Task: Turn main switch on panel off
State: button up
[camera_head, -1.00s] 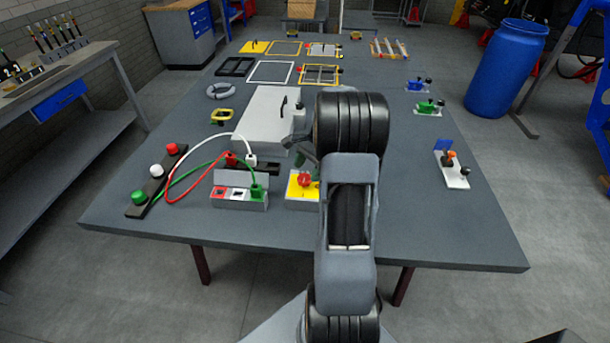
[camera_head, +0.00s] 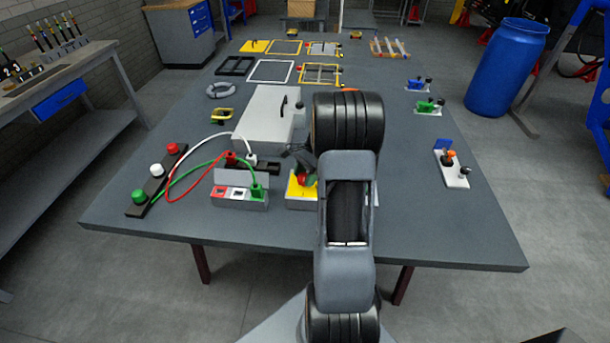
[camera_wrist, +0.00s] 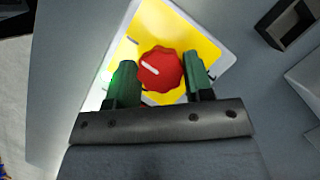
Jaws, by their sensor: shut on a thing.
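The main switch is a red scalloped knob (camera_wrist: 161,68) with a white pointer line, on a yellow plate (camera_wrist: 198,38) with a pale border. In the wrist view the line runs slantwise, from upper left toward the knob's middle. My gripper (camera_wrist: 160,80) has its two green fingers on either side of the knob and is shut on it. In the head view the knob (camera_head: 305,180) and yellow plate (camera_head: 296,189) sit near the table's front, partly hidden by my arm. My gripper (camera_head: 304,171) is over the knob there. A green glow shows beside the left finger in the wrist view.
A socket box (camera_head: 240,203) with red, white and green cables stands just left of the switch. A grey-white box (camera_head: 267,115) with a handle lies behind it. A black strip (camera_head: 156,184) with coloured buttons is further left. The table right of my arm is mostly clear.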

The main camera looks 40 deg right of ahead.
jog(key=shift+c, duration=1.4)
jog(key=n+g, duration=0.1)
jog(key=n, duration=0.2)
jog(key=shift+w+r+n+g+p, duration=0.1)
jog(key=shift+n+g+p, duration=0.2)
jog(key=shift+n+p, duration=0.1)
jog(key=n+g+h, duration=0.1)
jog(key=n, duration=0.3)
jog(key=shift+a+n, duration=0.1)
jog(key=shift+n, duration=0.2)
jog(key=n+h, duration=0.1)
jog(key=n, duration=0.1)
jog(key=n+g, duration=0.1)
jog(key=n, duration=0.2)
jog(key=shift+w+g+h+p, duration=0.1)
jog(key=shift+g+h+p, duration=0.2)
jog(key=shift+h, duration=0.1)
jog(key=shift+a+n+h, duration=0.1)
jog(key=shift+n+h, duration=0.7)
jog(key=shift+n, duration=1.5)
